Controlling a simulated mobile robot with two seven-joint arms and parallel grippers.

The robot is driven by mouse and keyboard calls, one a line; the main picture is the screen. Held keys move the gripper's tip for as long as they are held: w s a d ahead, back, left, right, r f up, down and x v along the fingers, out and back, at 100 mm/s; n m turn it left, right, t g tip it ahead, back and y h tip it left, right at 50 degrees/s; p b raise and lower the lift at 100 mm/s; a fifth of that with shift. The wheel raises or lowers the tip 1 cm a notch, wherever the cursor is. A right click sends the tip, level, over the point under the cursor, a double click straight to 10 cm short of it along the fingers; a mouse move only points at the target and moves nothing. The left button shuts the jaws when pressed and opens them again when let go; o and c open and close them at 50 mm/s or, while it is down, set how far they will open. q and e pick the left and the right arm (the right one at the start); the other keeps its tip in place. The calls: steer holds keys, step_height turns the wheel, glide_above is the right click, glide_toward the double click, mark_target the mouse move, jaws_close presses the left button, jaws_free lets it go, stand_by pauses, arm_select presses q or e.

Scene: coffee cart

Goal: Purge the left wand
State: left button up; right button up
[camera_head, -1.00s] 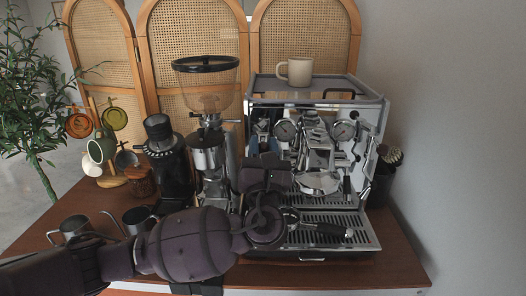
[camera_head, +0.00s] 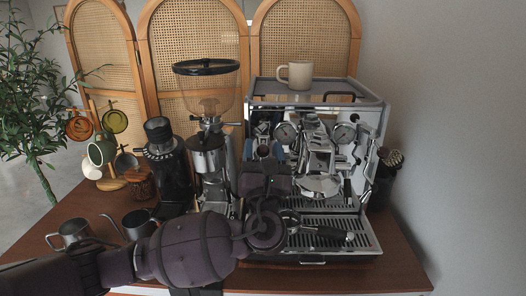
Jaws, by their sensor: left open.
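The chrome espresso machine (camera_head: 375,128) stands on the wooden cart. My left arm reaches across the front from the left. My left gripper (camera_head: 264,153) is in front of the machine's left side, with its blue-tipped fingers pointing up and apart. It looks empty. The left wand is mostly hidden behind my gripper and wrist, so I cannot tell whether a finger touches it. The right wand (camera_head: 347,188) hangs at the right of the machine. My right gripper is out of view.
A portafilter (camera_head: 325,231) lies on the drip tray (camera_head: 350,247). A cream mug (camera_head: 299,75) stands on top of the machine. A grinder (camera_head: 212,160) stands to the left. Metal pitchers (camera_head: 70,233) stand at the cart's front left. The cart's front right (camera_head: 400,265) is clear.

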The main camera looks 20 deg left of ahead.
arm_select(q)
steer(key=shift+s+d+f, duration=0.1)
steer(key=shift+s+f, duration=0.1)
steer(key=shift+f, duration=0.05)
steer(key=b+v, duration=0.1)
steer(key=v, duration=0.9)
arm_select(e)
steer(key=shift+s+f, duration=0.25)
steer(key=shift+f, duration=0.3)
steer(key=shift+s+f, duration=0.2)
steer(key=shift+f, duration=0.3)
arm_select(q)
steer(key=shift+s, duration=0.1)
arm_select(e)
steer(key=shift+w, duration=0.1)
